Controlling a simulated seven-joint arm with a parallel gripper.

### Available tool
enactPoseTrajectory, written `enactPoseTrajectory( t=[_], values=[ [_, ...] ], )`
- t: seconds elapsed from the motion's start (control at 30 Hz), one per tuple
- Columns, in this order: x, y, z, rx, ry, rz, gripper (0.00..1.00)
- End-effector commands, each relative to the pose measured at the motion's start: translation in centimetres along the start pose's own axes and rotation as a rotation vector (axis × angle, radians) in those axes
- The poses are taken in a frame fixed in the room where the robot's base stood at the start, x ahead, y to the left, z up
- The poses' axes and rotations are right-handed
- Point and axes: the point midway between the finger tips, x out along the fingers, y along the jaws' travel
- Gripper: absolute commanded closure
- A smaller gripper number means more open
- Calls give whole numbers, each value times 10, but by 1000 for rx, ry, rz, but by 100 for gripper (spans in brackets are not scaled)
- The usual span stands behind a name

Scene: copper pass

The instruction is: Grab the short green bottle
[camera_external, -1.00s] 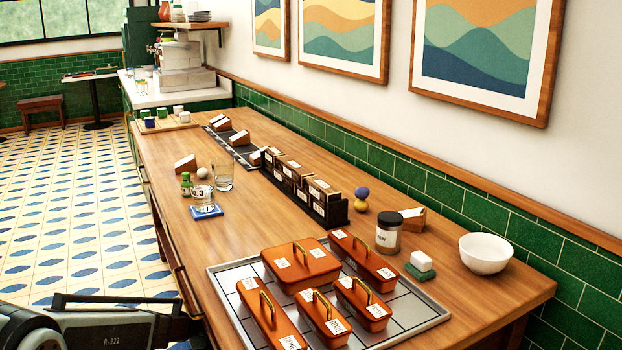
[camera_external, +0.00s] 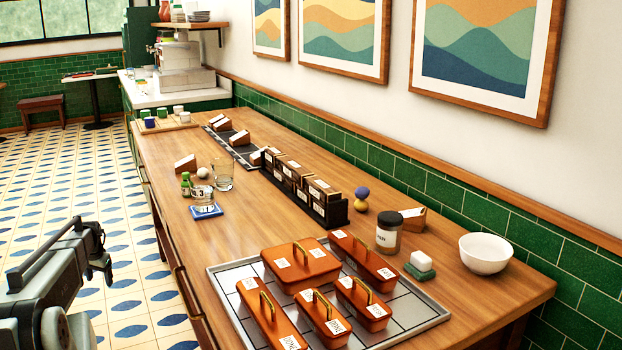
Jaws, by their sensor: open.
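The short green bottle (camera_external: 186,184) stands upright near the left edge of the wooden counter. It has a pale label and sits just behind a glass on a blue coaster. My gripper (camera_external: 104,250) is at the lower left, over the floor beside the counter. It is open and empty, well in front of the bottle and apart from it. Its far side is partly hidden.
Close to the bottle are a white ball (camera_external: 203,173), a clear glass (camera_external: 223,176), a glass with a label (camera_external: 203,195) on a blue coaster (camera_external: 206,212) and a wooden card block (camera_external: 186,163). A metal tray (camera_external: 228,297) of copper lidded boxes fills the near counter. The counter between is clear.

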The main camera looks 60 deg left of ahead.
Motion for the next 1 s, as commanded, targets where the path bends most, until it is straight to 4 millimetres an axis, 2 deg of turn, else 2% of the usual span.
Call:
enactPoseTrajectory(
  t=[0.03,0.1,0.17,0.2,0.3,0.4,0.5,0.63,0.73,0.87,0.97,1.0],
  values=[
    [-11,-38,-2,-32,7,-33,28],
    [-26,-83,0,-68,13,-76,28],
    [-42,-121,3,-99,18,-114,28],
    [-54,-146,5,-119,20,-140,28],
    [-83,-197,12,-164,26,-195,28],
    [-111,-231,14,-199,34,-234,28],
    [-139,-249,11,-223,45,-260,28],
    [-174,-252,-2,-244,65,-274,28],
    [-203,-235,-22,-247,87,-267,28],
    [-240,-190,-55,-240,122,-236,28],
    [-266,-149,-78,-227,145,-203,28],
    [-276,-130,-87,-220,155,-187,28]
  ],
)
